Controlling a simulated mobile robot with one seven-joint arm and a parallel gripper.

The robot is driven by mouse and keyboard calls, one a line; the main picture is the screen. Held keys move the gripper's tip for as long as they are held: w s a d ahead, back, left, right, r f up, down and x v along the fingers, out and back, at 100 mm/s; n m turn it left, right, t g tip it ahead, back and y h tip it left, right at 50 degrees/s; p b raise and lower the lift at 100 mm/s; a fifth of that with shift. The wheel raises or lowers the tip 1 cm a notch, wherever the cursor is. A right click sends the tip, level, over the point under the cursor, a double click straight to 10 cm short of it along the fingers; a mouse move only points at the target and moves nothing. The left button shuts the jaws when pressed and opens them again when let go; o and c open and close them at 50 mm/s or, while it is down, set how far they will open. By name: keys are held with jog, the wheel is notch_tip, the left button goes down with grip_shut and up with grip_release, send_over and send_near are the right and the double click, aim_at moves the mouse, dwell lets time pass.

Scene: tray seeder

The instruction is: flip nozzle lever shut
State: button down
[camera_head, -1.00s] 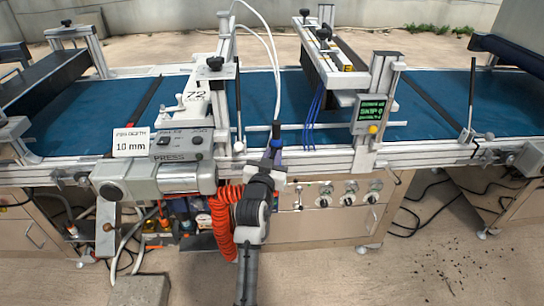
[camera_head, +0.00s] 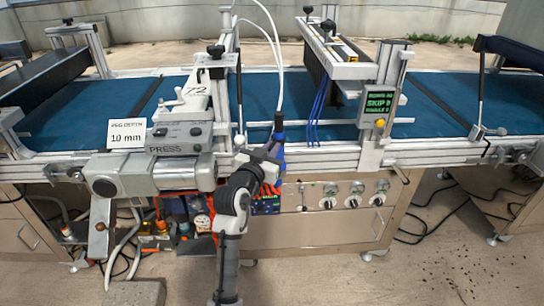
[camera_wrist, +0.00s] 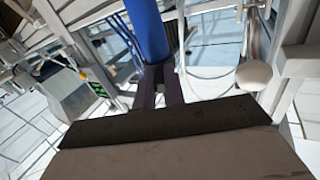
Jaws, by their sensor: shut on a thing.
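My gripper (camera_head: 277,153) is at the front rail of the seeder, below the two white hoses. It is shut on a blue cylindrical piece (camera_head: 278,127) with a dark top, which stands roughly upright under the hoses. In the wrist view the dark fingers (camera_wrist: 159,86) close on the lower end of the blue piece (camera_wrist: 146,28). I cannot tell whether this piece is part of the nozzle lever. A thin black lever with a white ball knob (camera_head: 239,140) stands just left of my gripper. The knob also shows at the right in the wrist view (camera_wrist: 254,75).
A grey press unit (camera_head: 150,175) with a 10 mm sign (camera_head: 128,133) stands to the left. A green display (camera_head: 380,102) is on the post to the right. Several thin blue tubes (camera_head: 319,100) hang under the nozzle bar. A blue belt (camera_head: 430,105) runs behind the rail.

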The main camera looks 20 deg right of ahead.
jog(key=c, duration=1.5)
grip_release()
jog(key=b+v, duration=0.3)
jog(key=v, duration=1.1)
jog(key=shift+w, duration=0.1)
